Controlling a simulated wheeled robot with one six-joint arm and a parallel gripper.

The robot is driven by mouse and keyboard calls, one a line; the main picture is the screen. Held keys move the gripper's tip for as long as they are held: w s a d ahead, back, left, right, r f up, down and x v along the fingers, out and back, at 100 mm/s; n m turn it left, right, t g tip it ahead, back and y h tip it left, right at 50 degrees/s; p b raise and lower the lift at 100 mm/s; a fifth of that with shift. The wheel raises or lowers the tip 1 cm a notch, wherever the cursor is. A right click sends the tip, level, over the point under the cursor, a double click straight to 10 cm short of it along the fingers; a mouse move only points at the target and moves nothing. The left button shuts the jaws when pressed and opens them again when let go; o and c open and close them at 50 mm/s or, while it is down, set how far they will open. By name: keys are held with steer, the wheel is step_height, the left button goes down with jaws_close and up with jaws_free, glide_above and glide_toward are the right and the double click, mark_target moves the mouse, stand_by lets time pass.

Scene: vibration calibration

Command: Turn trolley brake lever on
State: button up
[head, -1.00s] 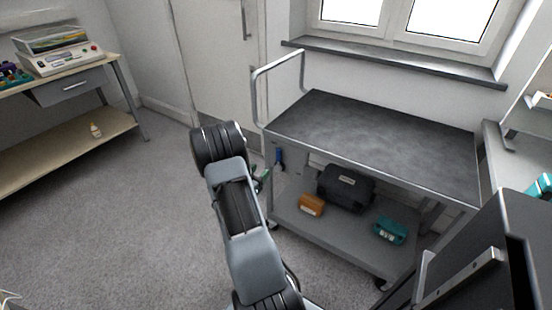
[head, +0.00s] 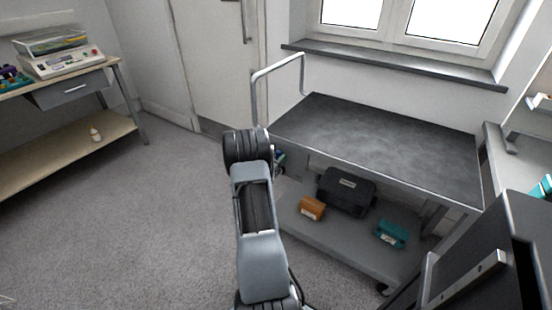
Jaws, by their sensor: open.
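The trolley (head: 385,150) stands below the window, with a dark grey top, a lower grey shelf and a push handle (head: 254,95) at its left end. My arm reaches up from the bottom centre to the trolley's left end. It covers the left leg and the left part of the lower shelf. My gripper is hidden behind my arm. No brake lever is clearly made out.
A black case (head: 346,191), an orange box (head: 312,208) and a teal box (head: 391,234) sit on the lower shelf. A workbench (head: 60,152) with a device stands at the left. Dark equipment (head: 480,250) stands at the lower right. The floor at left is clear.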

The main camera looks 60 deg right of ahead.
jaws_close()
stand_by(0.4)
